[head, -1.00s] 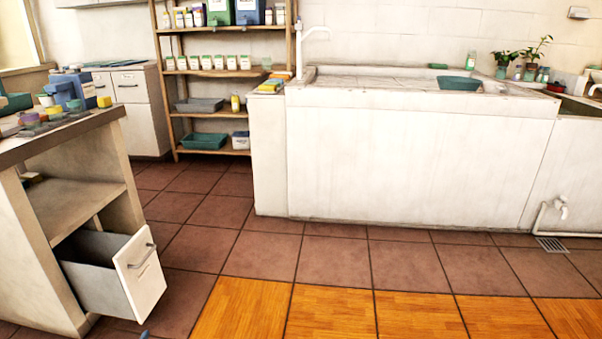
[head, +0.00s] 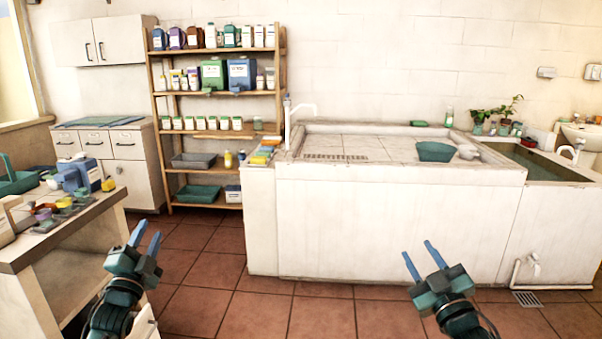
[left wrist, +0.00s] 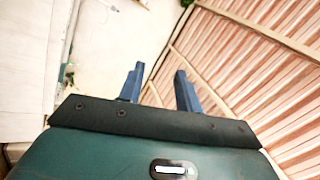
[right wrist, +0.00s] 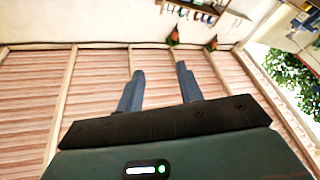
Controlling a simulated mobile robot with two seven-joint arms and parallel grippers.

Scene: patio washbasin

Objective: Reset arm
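My left gripper (head: 145,237) is raised at the lower left of the head view, in front of the counter on the left. Its two blue fingers stand apart with nothing between them, and they also show apart in the left wrist view (left wrist: 158,88). My right gripper (head: 421,258) is raised at the lower right of the head view, in front of the white basin (head: 380,225). Its fingers are apart and empty, as the right wrist view also shows (right wrist: 158,90). Both grippers point upward and touch nothing visible.
A counter (head: 75,219) with small pots and a blue container (head: 82,175) stands at the left. A wooden shelf (head: 282,85) with bottles is at the back. A teal tub (head: 434,152) sits on the basin. Tiled floor (head: 320,315) lies clear between the grippers.

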